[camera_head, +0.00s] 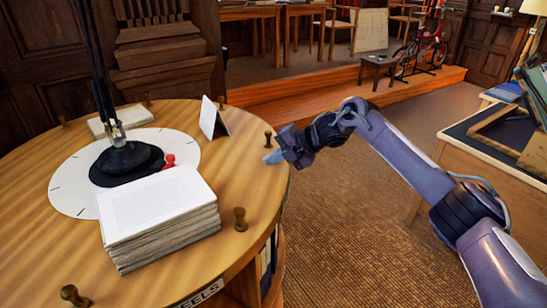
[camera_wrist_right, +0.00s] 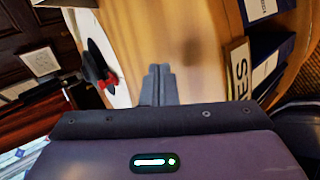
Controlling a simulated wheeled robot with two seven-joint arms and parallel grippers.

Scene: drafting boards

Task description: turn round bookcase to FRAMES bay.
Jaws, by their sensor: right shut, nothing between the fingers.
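The round bookcase (camera_head: 250,190) has a wooden top with several short upright pegs along its rim. A label on its side (camera_head: 205,292) ends in "ELS" in the head view, its start cut off. My left gripper is not in view.
On the top are a stack of papers (camera_head: 160,225), a white dial (camera_head: 72,190) with a black stand (camera_head: 126,160), a red piece (camera_head: 169,161) and a folded white card (camera_head: 212,120). A desk (camera_head: 455,160) stands at the right. Open floor (camera_head: 335,230) lies between.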

